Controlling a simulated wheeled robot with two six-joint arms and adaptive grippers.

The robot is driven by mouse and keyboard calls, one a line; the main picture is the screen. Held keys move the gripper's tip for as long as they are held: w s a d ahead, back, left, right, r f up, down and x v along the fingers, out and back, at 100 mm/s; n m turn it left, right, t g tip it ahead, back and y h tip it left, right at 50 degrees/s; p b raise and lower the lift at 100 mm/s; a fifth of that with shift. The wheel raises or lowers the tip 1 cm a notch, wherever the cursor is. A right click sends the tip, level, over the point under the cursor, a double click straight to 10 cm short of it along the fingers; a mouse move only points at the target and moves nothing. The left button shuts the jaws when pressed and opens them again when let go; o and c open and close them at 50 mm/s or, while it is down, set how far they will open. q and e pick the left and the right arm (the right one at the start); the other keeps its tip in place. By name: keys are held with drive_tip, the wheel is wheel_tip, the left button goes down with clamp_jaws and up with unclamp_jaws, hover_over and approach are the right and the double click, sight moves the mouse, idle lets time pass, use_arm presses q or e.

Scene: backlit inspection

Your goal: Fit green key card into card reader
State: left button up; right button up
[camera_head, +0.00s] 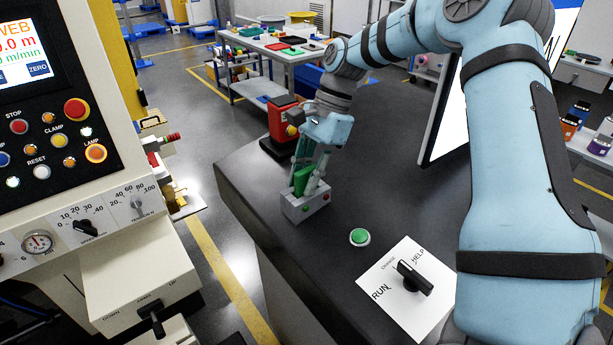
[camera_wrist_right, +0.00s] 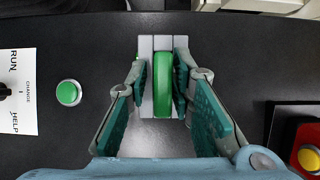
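The green key card (camera_head: 303,178) stands upright in the top of the grey card reader (camera_head: 306,207), its lower part hidden in the reader. In the right wrist view the card (camera_wrist_right: 163,85) lies over the middle of the reader (camera_wrist_right: 146,100). My right gripper (camera_head: 312,176) is around the card just above the reader. In the right wrist view its fingers (camera_wrist_right: 163,84) are on either side of the card, with a narrow gap on the left and the right finger very close to the card. My left gripper is not in view.
A red device with a yellow knob (camera_head: 283,127) stands behind the reader. A green button (camera_head: 360,237) and a RUN/HELP switch plate (camera_head: 408,287) are in front on the dark bench (camera_head: 300,260). A large bright panel (camera_head: 450,125) stands to the right.

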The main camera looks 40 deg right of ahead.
drive_tip(key=shift+w+f, duration=0.1)
drive_tip(key=shift+w, duration=0.05)
drive_tip(key=shift+r+p, duration=0.2)
drive_tip(key=shift+p, duration=0.1)
drive_tip(key=shift+r+p, duration=0.45)
drive_tip(key=shift+p, duration=0.1)
drive_tip(key=v, duration=1.2)
drive_tip(key=shift+p, duration=0.3)
drive_tip(key=shift+d+f, duration=0.1)
